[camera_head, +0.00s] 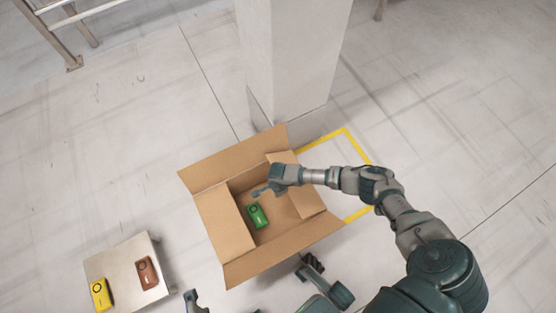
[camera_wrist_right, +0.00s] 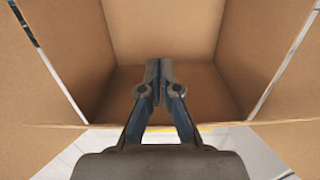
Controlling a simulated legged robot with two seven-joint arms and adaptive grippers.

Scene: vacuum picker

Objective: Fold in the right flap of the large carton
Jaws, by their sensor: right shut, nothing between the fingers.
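The large open carton (camera_head: 285,255) stands on the floor with a green device (camera_head: 257,216) inside. Its right flap (camera_head: 305,196) leans inward over the right side of the opening, partly hidden by my right arm; its exact angle is unclear. The left flap (camera_head: 223,222) is also folded inward. The back and front flaps spread outward. My right gripper (camera_head: 261,191) is shut and empty, reaching over the right flap above the opening. In the right wrist view its closed fingertips (camera_wrist_right: 159,65) point at the carton's inside. A dark part of mine at the bottom edge may be my left gripper (camera_head: 193,300).
A concrete pillar (camera_head: 290,60) stands right behind the carton. A yellow floor outline (camera_head: 358,144) lies to its right. A low table (camera_head: 124,262) at lower left holds a yellow device (camera_head: 101,294) and a brown device (camera_head: 147,272). Floor left of the carton is clear.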

